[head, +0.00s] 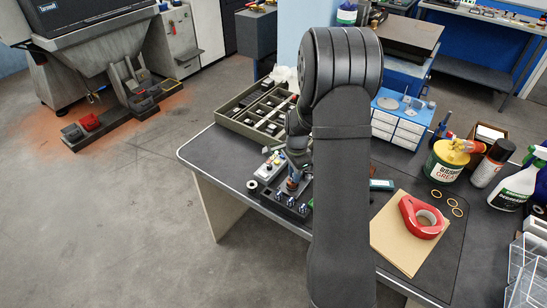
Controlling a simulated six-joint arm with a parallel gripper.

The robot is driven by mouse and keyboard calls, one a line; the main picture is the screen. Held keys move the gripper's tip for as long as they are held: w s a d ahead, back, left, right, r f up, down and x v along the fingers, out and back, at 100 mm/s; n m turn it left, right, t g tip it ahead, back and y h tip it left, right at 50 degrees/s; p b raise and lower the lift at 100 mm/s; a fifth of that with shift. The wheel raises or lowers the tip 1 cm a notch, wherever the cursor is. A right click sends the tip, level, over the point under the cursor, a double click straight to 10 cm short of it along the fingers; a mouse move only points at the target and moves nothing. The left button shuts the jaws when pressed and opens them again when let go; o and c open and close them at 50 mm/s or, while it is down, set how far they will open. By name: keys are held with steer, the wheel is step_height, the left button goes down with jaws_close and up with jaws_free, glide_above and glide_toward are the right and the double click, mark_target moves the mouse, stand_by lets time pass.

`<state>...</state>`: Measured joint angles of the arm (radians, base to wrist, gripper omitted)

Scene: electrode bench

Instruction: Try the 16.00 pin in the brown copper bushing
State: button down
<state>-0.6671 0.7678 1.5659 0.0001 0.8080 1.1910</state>
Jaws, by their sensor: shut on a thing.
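My gripper (296,160) points down over the near left part of the bench, partly hidden behind my own arm. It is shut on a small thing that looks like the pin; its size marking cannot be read. A brown, copper-coloured piece (291,186), which looks like the bushing, stands just below the jaws on a dark holder (276,199). The pin's lower end is too small to make out, so I cannot tell whether it is above the bushing or in it.
A compartmented tray (237,122) lies behind the gripper. A light block with buttons (268,171) stands close on its left. Several shiny round pieces (291,203) sit in front. A red tape dispenser (408,222), a grease can (446,162) and spray bottles stand to the right.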

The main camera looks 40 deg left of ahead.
steer(key=shift+r, duration=0.3)
steer(key=shift+s+a+r+m, duration=0.15)
steer(key=shift+r+m, duration=0.25)
steer(key=shift+r, duration=0.5)
steer(key=s+a+r+n, duration=0.4)
steer(key=s+r+n, duration=0.2)
steer(key=s+n, duration=0.15)
steer(key=shift+m, duration=0.35)
steer(key=shift+s+a+f, duration=0.1)
steer(key=shift+s+f, duration=0.1)
steer(key=shift+f, duration=1.15)
steer(key=shift+s+a+f, duration=0.1)
steer(key=shift+s+f, duration=0.05)
steer(key=shift+f, duration=1.2)
steer(key=shift+s+f, duration=0.15)
steer(key=shift+f, duration=1.65)
steer(key=c, duration=1.2)
jaws_free()
steer(key=shift+c, duration=0.2)
